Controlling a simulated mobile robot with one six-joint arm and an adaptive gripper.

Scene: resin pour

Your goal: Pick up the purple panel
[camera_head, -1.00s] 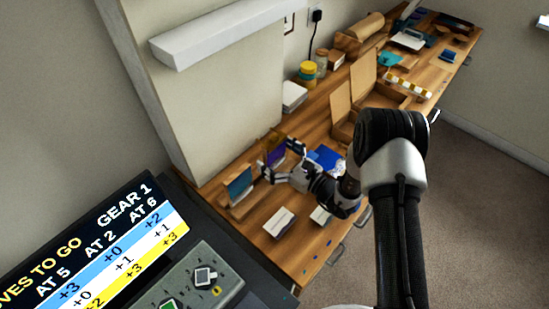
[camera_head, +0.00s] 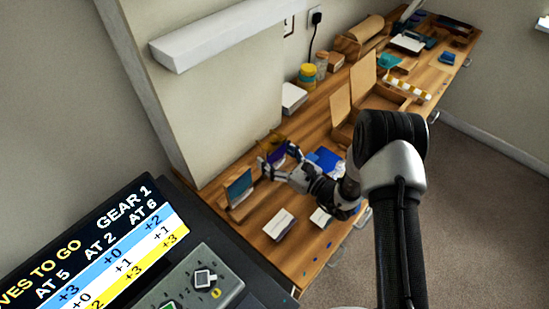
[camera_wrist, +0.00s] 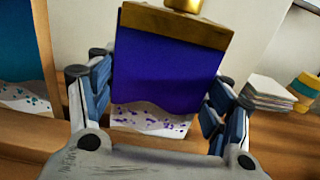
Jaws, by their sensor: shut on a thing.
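The purple panel (camera_wrist: 165,70) fills the middle of the wrist view, purple above a pale, speckled lower part, with a wooden strip along its top edge. My gripper (camera_wrist: 160,100) is shut on it, with one blue-padded finger at each side edge. In the head view the panel (camera_head: 277,155) shows as a small purple patch between the fingers of my gripper (camera_head: 272,163), partly hidden by them. I cannot tell whether the panel touches the bench.
A teal panel (camera_head: 239,187) in a wooden frame stands to the left; it also shows in the wrist view (camera_wrist: 14,55). White blocks (camera_head: 279,224) lie in front on the wooden bench. A blue item (camera_head: 327,159) and an open wooden box (camera_head: 385,98) are to the right.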

